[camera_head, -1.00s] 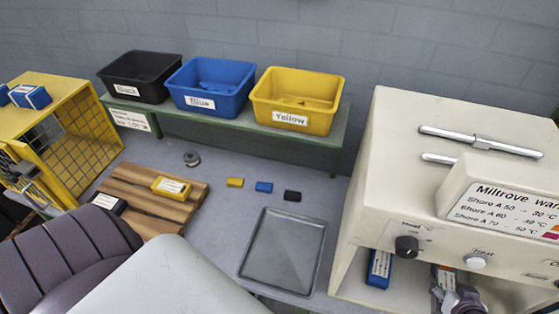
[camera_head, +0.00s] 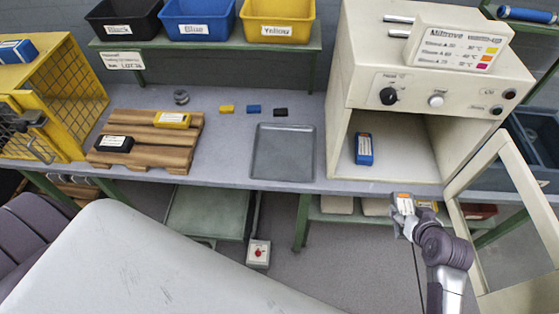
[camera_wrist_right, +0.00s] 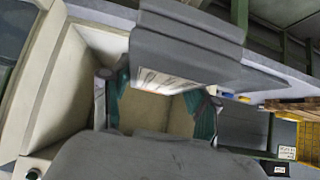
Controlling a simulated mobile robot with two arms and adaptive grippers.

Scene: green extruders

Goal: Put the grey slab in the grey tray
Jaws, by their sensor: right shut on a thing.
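The grey tray (camera_head: 284,155) lies empty on the workbench, left of the cream warming cabinet. My right gripper (camera_head: 403,207) is shut on the grey slab (camera_head: 402,198), whose orange and white label faces up in the head view. The gripper and slab are just in front of the cabinet's opening, near the bench's front edge and right of the tray. In the right wrist view, a white label (camera_wrist_right: 160,80) shows between the teal finger parts; much of the slab's outline is unclear there. My left gripper is not in view.
The cream cabinet (camera_head: 430,85) holds a blue slab (camera_head: 363,148); its door (camera_head: 515,205) stands open at right. Yellow, blue and black small blocks lie behind the tray. A wooden pallet (camera_head: 150,140) with two labelled slabs is at left.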

